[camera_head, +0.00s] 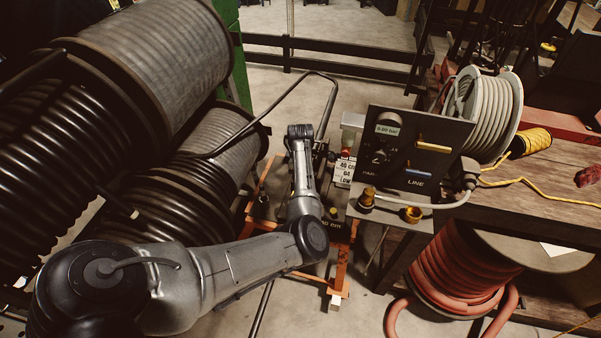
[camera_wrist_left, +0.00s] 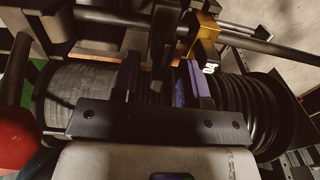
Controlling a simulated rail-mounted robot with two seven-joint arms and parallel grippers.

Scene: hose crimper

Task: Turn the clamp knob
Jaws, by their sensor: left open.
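My left arm reaches in from the left in the head view, and its wrist end stands over the crimper (camera_head: 262,205) on the orange stand. In the left wrist view my left gripper (camera_wrist_left: 160,80) is open, with two dark fingers apart and a blue-purple pad on the right one. A dark upright part (camera_wrist_left: 165,40) shows between and beyond the fingers; I cannot tell whether it is the clamp knob or whether the fingers touch it. A brass-coloured block (camera_wrist_left: 203,35) sits just beyond the right finger. In the head view my arm hides the fingertips. My right gripper is not in view.
Large hose reels (camera_head: 150,60) crowd the left. A dark control panel (camera_head: 412,150) reading 0.00 bar stands right of my arm, with brass fittings (camera_head: 411,214) below it. A white hose reel (camera_head: 492,105), wooden bench (camera_head: 540,190) and red hose coil (camera_head: 455,265) are on the right.

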